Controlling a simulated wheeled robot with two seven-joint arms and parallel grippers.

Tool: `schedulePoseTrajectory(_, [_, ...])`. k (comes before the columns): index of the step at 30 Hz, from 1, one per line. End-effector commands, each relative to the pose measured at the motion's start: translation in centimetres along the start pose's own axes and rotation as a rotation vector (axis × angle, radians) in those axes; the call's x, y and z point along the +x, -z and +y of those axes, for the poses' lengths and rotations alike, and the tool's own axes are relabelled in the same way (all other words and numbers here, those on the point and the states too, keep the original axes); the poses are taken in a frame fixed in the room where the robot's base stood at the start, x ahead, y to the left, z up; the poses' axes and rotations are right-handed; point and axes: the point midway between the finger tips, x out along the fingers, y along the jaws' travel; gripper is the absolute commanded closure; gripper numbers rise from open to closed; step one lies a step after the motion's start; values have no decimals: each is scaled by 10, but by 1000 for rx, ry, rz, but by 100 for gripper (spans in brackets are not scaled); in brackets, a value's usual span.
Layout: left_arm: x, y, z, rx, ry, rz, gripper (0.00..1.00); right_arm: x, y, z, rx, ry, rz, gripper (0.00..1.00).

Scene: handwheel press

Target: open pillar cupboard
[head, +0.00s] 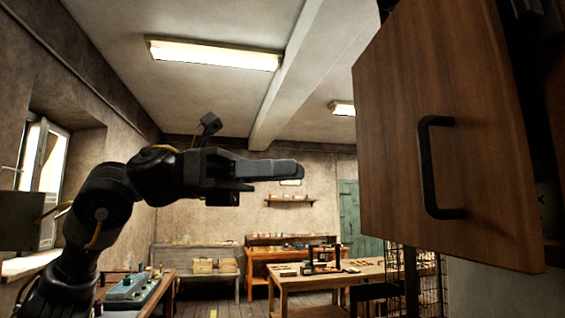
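The pillar cupboard's brown wooden door (390,120) fills the upper right of the head view. It carries a dark bar handle (428,170). The door stands swung out at an angle, and a dark cupboard interior (540,110) shows past its right edge, mostly hidden. My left gripper (300,170) is in mid-air left of the door, pointing right, apart from the door and handle. I see its fingers side-on and cannot tell the gap between them. Nothing shows in its grip. My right gripper is out of view.
A wooden workbench (325,278) with tools stands below and beyond the door. A wire rack (428,280) is under the door. A side table with a green device (130,290) is at lower left. The air between my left gripper and the door looks clear.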

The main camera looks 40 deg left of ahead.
Motion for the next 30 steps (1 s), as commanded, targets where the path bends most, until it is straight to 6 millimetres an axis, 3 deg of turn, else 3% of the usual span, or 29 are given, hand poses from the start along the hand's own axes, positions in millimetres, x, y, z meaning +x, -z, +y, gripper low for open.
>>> schedulePoseTrajectory(11, [6,0,0,0,1,0,75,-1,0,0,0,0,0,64])
schedulePoseTrajectory(17, [6,0,0,0,1,0,100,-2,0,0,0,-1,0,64])
schedulePoseTrajectory(30, [6,0,0,1,1,0,100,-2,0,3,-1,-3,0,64])
